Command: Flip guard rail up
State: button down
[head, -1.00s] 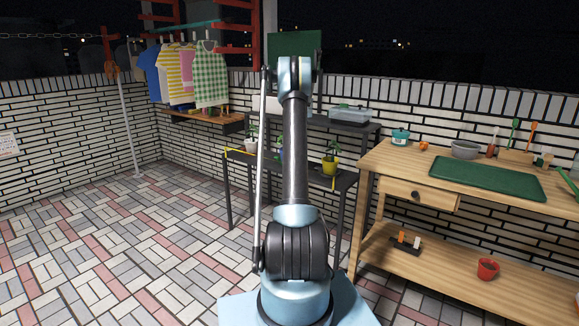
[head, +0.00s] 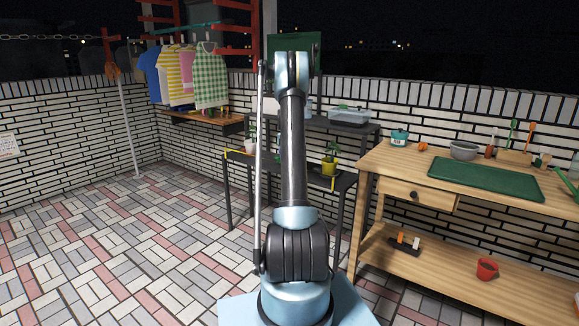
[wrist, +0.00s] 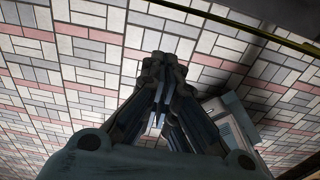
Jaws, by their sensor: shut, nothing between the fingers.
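A black plant stand (head: 345,184) stands behind my arm in the head view. Yellow shows at its left front end (head: 238,152) and at its right end below the yellow pot; this looks like the guard rail, its middle hidden by my arm. In the wrist view a thin dark bar with a yellowish edge (wrist: 265,32) crosses the upper right corner, perhaps the same rail. My gripper (wrist: 164,62) is shut and empty in the wrist view, pointing over the tiled floor, apart from that bar. The head view hides my gripper behind the arm.
A yellow pot (head: 330,166) with a plant stands on the stand's lower shelf. A clear bin (head: 350,116) sits on the upper shelf. A wooden workbench (head: 400,170) is at right, and shirts (head: 210,78) hang at left. The floor at left is clear.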

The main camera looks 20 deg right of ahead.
jog(key=w+d+r, duration=0.3)
jog(key=d+r, duration=0.1)
jog(key=r, duration=0.4)
jog(key=s+a+r+m+t, duration=0.1)
jog(key=s+a+r+m, duration=0.5)
jog(key=s, duration=0.5)
jog(key=s+a+r+m, duration=0.3)
jog(key=s+a+r, duration=0.45)
jog(key=s, duration=0.35)
jog(key=s+a+f+m, duration=0.2)
jog(key=s+a+m, duration=0.1)
jog(key=s, duration=0.5)
jog(key=s+a+f+m+t, duration=0.1)
jog(key=s+a+m, duration=0.2)
jog(key=s, duration=0.6)
jog(key=s+a+f+m, duration=0.2)
jog(key=s+a+m, duration=0.15)
jog(key=s, duration=0.45)
jog(key=s+a+f+m, duration=0.1)
jog(key=s+f+m, duration=0.6)
jog(key=s+f, duration=0.5)
jog(key=s, duration=0.2)
jog(key=shift+s+a+f+t+h, duration=0.25)
jog(key=shift+s+f+t+h, duration=0.05)
jog(key=shift+s+t, duration=0.1)
